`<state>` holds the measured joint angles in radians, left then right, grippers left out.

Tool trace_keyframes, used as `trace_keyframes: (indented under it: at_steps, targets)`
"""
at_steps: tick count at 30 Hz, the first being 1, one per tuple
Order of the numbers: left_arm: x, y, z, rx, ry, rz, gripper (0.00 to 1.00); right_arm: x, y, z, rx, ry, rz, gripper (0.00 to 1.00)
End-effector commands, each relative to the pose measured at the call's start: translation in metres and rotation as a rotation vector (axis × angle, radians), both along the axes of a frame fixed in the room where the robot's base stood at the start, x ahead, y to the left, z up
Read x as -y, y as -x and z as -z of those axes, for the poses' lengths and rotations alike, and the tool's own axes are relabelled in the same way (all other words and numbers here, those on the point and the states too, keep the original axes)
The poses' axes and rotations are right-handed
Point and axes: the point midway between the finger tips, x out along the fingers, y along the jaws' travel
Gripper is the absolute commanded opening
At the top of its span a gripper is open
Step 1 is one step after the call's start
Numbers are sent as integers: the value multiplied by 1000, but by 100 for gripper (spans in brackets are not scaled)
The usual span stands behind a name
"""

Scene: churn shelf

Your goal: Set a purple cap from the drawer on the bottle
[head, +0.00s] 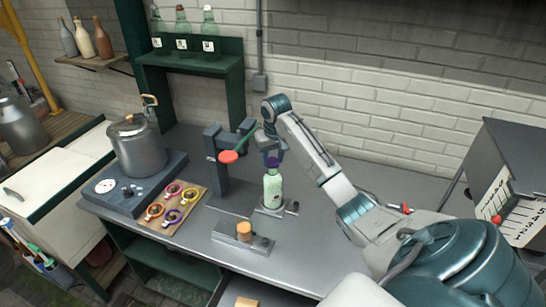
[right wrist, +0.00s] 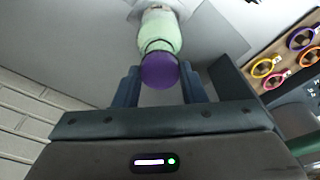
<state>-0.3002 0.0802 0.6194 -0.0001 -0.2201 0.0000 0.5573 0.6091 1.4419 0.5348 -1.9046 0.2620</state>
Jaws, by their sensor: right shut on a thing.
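A pale green bottle (head: 273,190) stands upright in a small holder (head: 270,209) on the grey bench. My right gripper (head: 270,150) reaches down from above and is shut on a purple cap (head: 272,162) at the bottle's mouth. In the right wrist view the purple cap (right wrist: 160,70) lies between the two fingers (right wrist: 160,88), in line with the bottle neck (right wrist: 160,40). I cannot tell whether the cap is fully seated. An open drawer (head: 225,285) shows at the bottom of the head view, mostly cut off. My left gripper is not in view.
A lever press with a red knob (head: 228,157) stands just left of the bottle. A metal pot (head: 137,145) and a board (head: 190,218) with several coloured rings are further left. A small block with an orange piece (head: 244,231) sits in front. Bare bench lies right of the bottle.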

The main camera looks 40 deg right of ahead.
Motion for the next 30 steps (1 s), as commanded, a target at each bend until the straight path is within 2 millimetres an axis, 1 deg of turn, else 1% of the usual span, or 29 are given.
trace_keyframes:
  at_steps: [10, 18, 28, 29, 30]
  targets:
    - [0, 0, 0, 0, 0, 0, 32, 0, 0, -2, 0, 0, 0, 17]
    - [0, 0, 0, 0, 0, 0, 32, 0, 0, 5, -1, 0, 0, 17]
    - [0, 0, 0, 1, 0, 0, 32, 0, 0, 5, 0, 0, 0, 17]
    - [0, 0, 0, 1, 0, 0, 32, 0, 0, 5, 0, 0, 0, 39]
    - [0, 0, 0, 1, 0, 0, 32, 0, 0, 5, 0, 0, 0, 47]
